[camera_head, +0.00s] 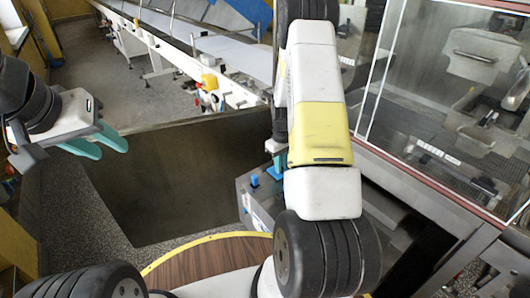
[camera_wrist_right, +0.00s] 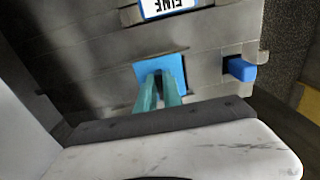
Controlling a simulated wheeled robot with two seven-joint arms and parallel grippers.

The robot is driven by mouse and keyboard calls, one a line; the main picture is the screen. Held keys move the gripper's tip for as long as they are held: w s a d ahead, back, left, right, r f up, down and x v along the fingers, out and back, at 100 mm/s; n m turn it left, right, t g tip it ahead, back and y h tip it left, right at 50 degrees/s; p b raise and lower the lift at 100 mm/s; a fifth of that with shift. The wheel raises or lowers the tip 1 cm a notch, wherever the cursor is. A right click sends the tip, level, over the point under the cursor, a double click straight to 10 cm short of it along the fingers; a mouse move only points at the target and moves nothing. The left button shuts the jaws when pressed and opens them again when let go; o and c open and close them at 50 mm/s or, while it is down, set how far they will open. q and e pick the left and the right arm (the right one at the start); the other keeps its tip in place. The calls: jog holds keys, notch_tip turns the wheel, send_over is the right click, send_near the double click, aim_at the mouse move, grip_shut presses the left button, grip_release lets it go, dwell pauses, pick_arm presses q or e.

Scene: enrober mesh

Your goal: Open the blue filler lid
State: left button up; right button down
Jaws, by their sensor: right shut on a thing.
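The blue filler lid appears as a flat blue square (camera_wrist_right: 174,66) on the grey face of a machine in the right wrist view. My right gripper (camera_wrist_right: 158,80) has its teal fingers at the middle of this square, close together and shut on a small part of it that the fingers mostly hide. My left gripper (camera_head: 113,148) is at the left, open and empty, away from the machine.
A blue block (camera_wrist_right: 241,69) sticks out beside the square; a blue knob (camera_head: 254,181) shows on the grey box (camera_head: 243,199) in the head view. A label (camera_wrist_right: 170,7) is above the square. A glazed machine (camera_head: 440,90) stands right; a conveyor (camera_head: 235,55) runs behind.

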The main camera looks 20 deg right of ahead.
jog(key=d, duration=0.2)
jog(key=w+d, duration=0.2)
jog(key=d, duration=0.1)
jog(key=shift+d, duration=0.35)
jog(key=c, duration=1.5)
grip_release()
jog(key=shift+r, duration=0.1)
notch_tip(320, 180, up, 8)
jog(key=shift+f, duration=0.2)
jog(key=shift+a+r, duration=0.1)
